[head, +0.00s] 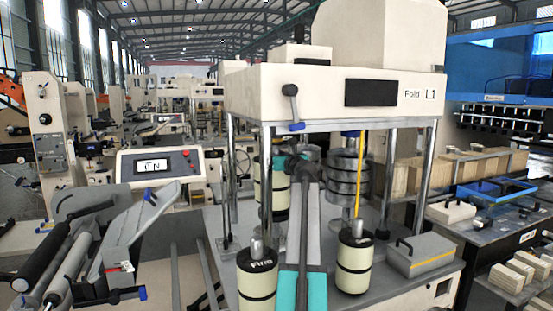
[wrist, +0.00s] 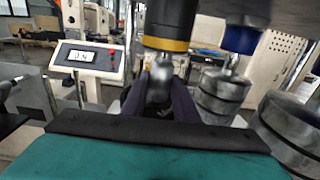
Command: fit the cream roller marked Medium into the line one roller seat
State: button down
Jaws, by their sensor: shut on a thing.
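My gripper (head: 299,163) reaches in under the hood of the machine marked Fold L1. In the wrist view its dark fingers (wrist: 162,92) are shut on a silver stub (wrist: 159,80), which sits above a dark round top. A cream roller with black bands (head: 277,188) shows at the gripper in the head view, partly hidden by my arm; its label is not readable. Directly above the stub is a dark cylinder with a yellow band (wrist: 168,28). Two other cream rollers stand upright in front: the left one (head: 257,283) seems marked Firm; the right one's (head: 354,265) mark is unclear.
Stacked grey metal discs (head: 348,178) stand right of my gripper, under a blue-collared spindle (wrist: 240,40). Posts (head: 266,190) hold up the hood (head: 300,90). A grey box with a handle (head: 424,254) sits at the right. A control panel (head: 158,165) stands left.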

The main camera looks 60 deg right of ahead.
jog(key=shift+w+d+r, duration=0.2)
jog(key=shift+w+d, duration=0.1)
jog(key=shift+f, duration=0.2)
jog(key=shift+f+p, duration=0.35)
jog(key=shift+f, duration=0.3)
jog(key=c, duration=1.4)
grip_release()
jog(key=shift+f, duration=0.15)
jog(key=shift+a, duration=0.1)
jog(key=shift+b+v, duration=1.3)
jog(key=shift+v, duration=4.7)
jog(key=shift+s, duration=0.1)
